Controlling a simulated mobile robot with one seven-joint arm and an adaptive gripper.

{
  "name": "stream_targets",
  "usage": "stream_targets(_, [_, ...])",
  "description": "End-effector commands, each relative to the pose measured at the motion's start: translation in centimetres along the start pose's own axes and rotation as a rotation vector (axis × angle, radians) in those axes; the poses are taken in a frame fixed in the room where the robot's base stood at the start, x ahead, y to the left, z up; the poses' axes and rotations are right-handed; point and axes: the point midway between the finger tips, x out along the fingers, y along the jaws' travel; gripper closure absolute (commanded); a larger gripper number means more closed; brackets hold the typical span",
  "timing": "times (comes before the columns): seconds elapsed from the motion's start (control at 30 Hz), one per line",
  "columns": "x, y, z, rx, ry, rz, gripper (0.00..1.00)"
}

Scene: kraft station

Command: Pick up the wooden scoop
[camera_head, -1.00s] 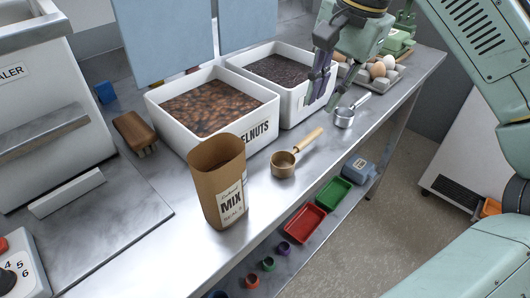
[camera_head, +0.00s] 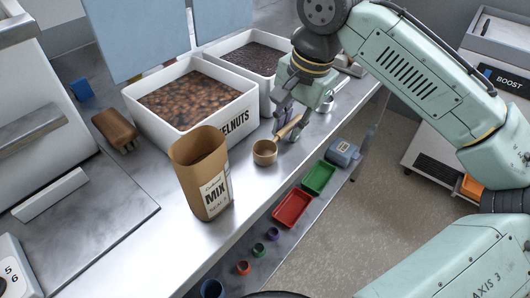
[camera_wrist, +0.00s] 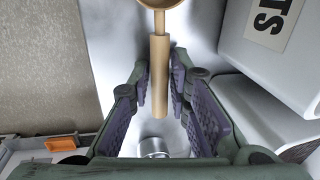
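The wooden scoop (camera_head: 265,152) lies on the steel counter with its round cup toward the left and its handle toward the upper right. My gripper (camera_head: 284,119) is over the handle end. In the wrist view the wooden handle (camera_wrist: 159,75) runs between the two purple-padded fingers of my gripper (camera_wrist: 158,92). The fingers stand apart, with a gap on both sides of the handle. The scoop's cup is mostly cut off at the top of the wrist view.
A kraft MIX bag (camera_head: 202,175) stands open left of the scoop. White bins of hazelnuts (camera_head: 240,117) and dark contents (camera_head: 268,84) stand behind. A metal scoop (camera_wrist: 153,146) lies close beyond the handle. Red (camera_head: 292,209) and green (camera_head: 319,177) trays sit on the lower shelf.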

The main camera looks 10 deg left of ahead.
Motion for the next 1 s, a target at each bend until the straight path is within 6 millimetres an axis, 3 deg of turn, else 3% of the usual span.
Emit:
stream_targets(0.17, [-0.02, 0.01, -0.01, 0.000, 0.000, 0.000, 0.84])
stream_targets(0.4, [-0.04, 0.01, -0.01, 0.000, 0.000, 0.000, 1.00])
stream_targets(1.0, [-0.36, -0.07, -0.03, 0.000, 0.000, -0.001, 1.00])
